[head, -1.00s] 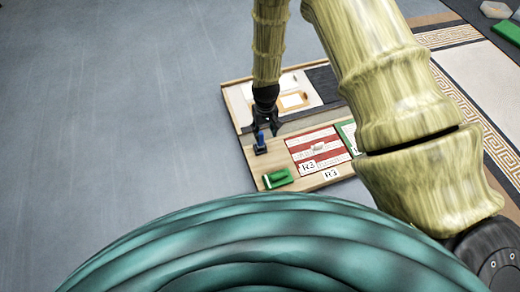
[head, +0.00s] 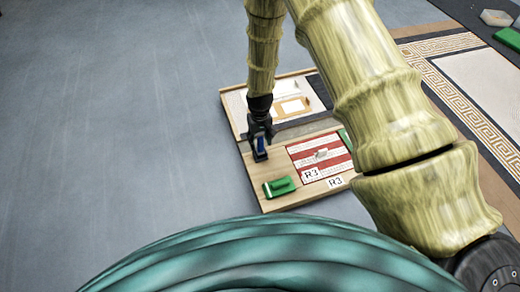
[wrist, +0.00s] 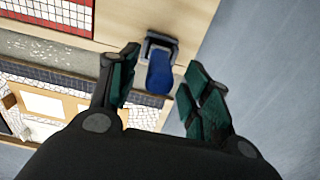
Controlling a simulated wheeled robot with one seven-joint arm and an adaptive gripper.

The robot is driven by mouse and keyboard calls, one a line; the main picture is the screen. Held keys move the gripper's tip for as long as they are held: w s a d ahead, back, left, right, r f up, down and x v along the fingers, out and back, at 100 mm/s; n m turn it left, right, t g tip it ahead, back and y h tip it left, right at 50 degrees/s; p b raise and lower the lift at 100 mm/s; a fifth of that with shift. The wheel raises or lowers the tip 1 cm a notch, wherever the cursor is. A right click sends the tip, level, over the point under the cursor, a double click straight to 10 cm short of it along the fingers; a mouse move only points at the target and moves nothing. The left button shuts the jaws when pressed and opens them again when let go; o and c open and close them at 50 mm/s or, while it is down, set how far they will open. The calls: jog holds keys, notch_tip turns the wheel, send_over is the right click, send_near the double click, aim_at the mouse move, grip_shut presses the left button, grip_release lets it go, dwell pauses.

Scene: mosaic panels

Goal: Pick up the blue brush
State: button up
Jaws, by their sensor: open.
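The blue brush (head: 260,145) stands on the wooden board near its left edge, with a dark grey base under its blue part. In the wrist view the blue brush (wrist: 160,72) lies between and just beyond the open fingers, a little nearer the left one, with room on both sides. My gripper (head: 260,137) is over the brush, pointing down; its fingers partly hide the brush in the head view. In the wrist view my gripper (wrist: 158,88) is open and holds nothing. I cannot tell whether a finger touches the brush.
A green block-like tool (head: 279,187) lies on the wooden board (head: 262,172) in front of the brush. A red and white striped panel (head: 320,158) marked R3 lies to the right. A framed panel (head: 291,106) is behind. Grey floor (head: 130,130) is clear on the left.

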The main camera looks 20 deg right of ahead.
aim_at(260, 147)
jog(key=shift+s+f+b, duration=0.15)
jog(key=shift+f+b, duration=1.7)
jog(key=shift+f, duration=0.7)
jog(key=shift+c, duration=0.2)
jog(key=c, duration=1)
